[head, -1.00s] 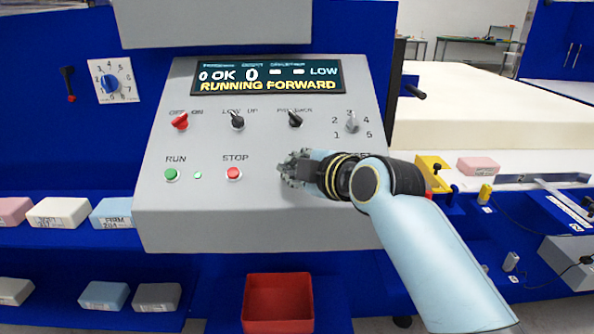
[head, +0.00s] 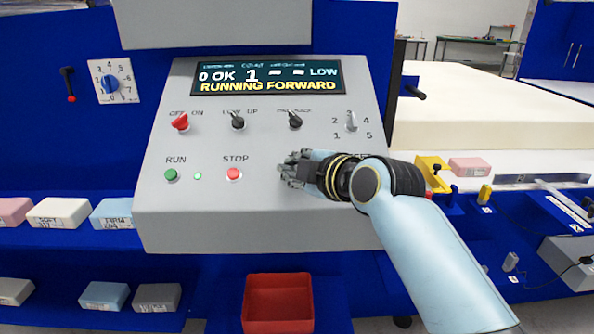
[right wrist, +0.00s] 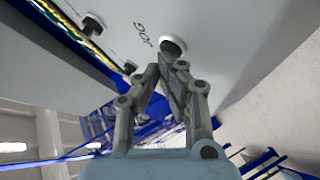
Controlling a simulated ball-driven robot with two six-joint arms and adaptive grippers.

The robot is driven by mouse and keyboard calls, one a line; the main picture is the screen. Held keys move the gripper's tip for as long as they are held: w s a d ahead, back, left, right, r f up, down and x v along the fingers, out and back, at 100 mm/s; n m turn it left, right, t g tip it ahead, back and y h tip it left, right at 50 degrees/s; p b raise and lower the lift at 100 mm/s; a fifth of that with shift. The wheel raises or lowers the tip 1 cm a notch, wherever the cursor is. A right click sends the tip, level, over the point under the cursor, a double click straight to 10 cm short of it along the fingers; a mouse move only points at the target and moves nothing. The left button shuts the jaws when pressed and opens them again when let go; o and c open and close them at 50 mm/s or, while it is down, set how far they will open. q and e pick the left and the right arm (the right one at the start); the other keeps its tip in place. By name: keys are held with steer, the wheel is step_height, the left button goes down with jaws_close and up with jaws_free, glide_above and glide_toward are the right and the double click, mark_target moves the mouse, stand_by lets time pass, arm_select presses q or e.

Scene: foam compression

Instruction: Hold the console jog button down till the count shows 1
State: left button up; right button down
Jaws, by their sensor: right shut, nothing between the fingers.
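The grey console (head: 215,225) stands in front of me. Its display (head: 267,77) reads 0 OK, a count of 1, LOW and RUNNING FORWARD. My right gripper (head: 288,169) is shut and empty, with its fingertips at the console face right of the red STOP button (head: 234,174). In the head view the gripper hides the jog button. In the right wrist view the round jog button (right wrist: 173,46) shows beside its JOG label, and the closed fingertips (right wrist: 168,66) are at its edge; I cannot tell whether it is pressed. My left gripper is not in view.
The green RUN button (head: 171,175) and several knobs, including the red OFF/ON switch (head: 180,122), are on the console. A red bin (head: 278,300) stands below. Foam blocks (head: 58,213) lie on shelves at left. A large cream foam slab (head: 490,110) lies at right.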

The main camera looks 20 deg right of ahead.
steer(key=shift+s+a+r+p, duration=0.1)
steer(key=shift+s+r+p, duration=0.3)
steer(key=shift+r+p, duration=0.3)
steer(key=r+p, duration=0.1)
steer(key=s+r+p, duration=0.1)
steer(key=p, duration=0.1)
steer(key=s+r+p, duration=0.1)
steer(key=r, duration=0.1)
steer(key=shift+s+a+r, duration=0.1)
steer(key=shift+s+a, duration=0.15)
steer(key=shift+a, duration=0.15)
